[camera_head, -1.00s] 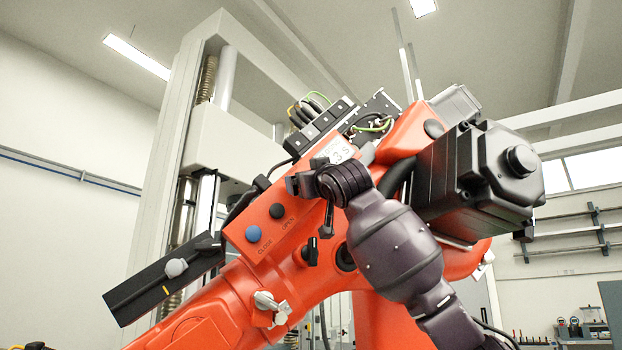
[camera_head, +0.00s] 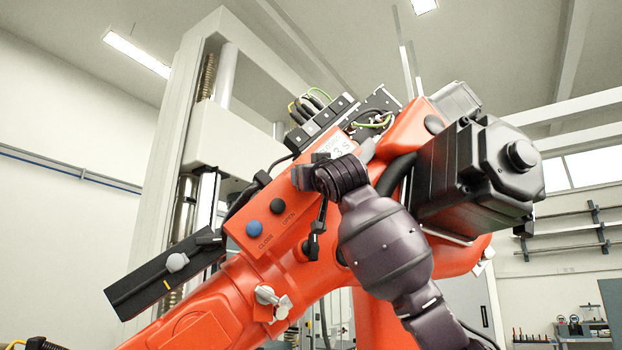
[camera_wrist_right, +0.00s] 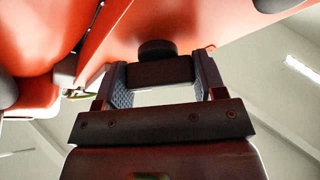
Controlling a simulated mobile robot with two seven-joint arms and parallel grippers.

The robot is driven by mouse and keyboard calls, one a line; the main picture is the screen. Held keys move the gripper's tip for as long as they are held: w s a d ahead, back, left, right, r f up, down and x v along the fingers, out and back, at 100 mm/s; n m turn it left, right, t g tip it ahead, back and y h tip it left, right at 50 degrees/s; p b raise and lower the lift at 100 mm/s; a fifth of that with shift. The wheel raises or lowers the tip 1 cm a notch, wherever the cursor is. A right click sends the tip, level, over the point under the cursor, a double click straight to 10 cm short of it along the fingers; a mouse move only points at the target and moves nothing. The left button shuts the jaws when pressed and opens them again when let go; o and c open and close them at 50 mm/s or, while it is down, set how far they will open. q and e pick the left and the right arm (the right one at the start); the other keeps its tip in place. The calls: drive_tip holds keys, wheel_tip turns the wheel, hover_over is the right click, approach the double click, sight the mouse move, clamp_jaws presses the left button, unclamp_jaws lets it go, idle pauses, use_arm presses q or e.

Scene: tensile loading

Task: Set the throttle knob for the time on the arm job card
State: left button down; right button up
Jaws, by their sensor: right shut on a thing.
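The big orange arm (camera_head: 215,315) crosses the head view, with a blue CLOSE button (camera_head: 254,228) and a black OPEN button (camera_head: 278,205) on its side. The white job card (camera_head: 338,145) is above my right gripper; "3 s" can be read on it, and the rest is partly hidden. My right gripper (camera_head: 307,180) is against the orange arm. In the right wrist view its two fingers close on the sides of a black knob (camera_wrist_right: 158,71) with a round base at the orange surface. The gripper hides this knob in the head view. My left gripper is not in view.
A black switch-like handle (camera_head: 312,244) sits just below my right gripper. A silver wing handle (camera_head: 273,300) sticks out lower on the orange arm. A black bar with a grey knob (camera_head: 177,262) juts out left. A large black motor housing (camera_head: 480,175) is at right.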

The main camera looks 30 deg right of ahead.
drive_tip(key=m+h, duration=0.2)
drive_tip(key=m, duration=0.2)
drive_tip(key=shift+w+a+f+g+b, duration=0.1)
drive_tip(key=shift+g+b, duration=0.2)
drive_tip(key=shift+b, duration=0.05)
drive_tip(key=m+h, duration=0.1)
drive_tip(key=m, duration=0.1)
drive_tip(key=shift+m, duration=0.3)
drive_tip(key=m+g+h, duration=0.1)
drive_tip(key=m+h, duration=0.1)
drive_tip(key=m, duration=0.1)
drive_tip(key=shift+m+g, duration=0.3)
drive_tip(key=shift+m+g+h+p, duration=0.25)
drive_tip(key=shift+m+g+h, duration=0.15)
drive_tip(key=shift+m, duration=0.7)
drive_tip(key=shift+m+g+h+p, duration=0.2)
drive_tip(key=shift+m+g+h, duration=0.2)
drive_tip(key=shift+m, duration=0.7)
drive_tip(key=o, duration=0.9)
drive_tip(key=shift+s, duration=0.2)
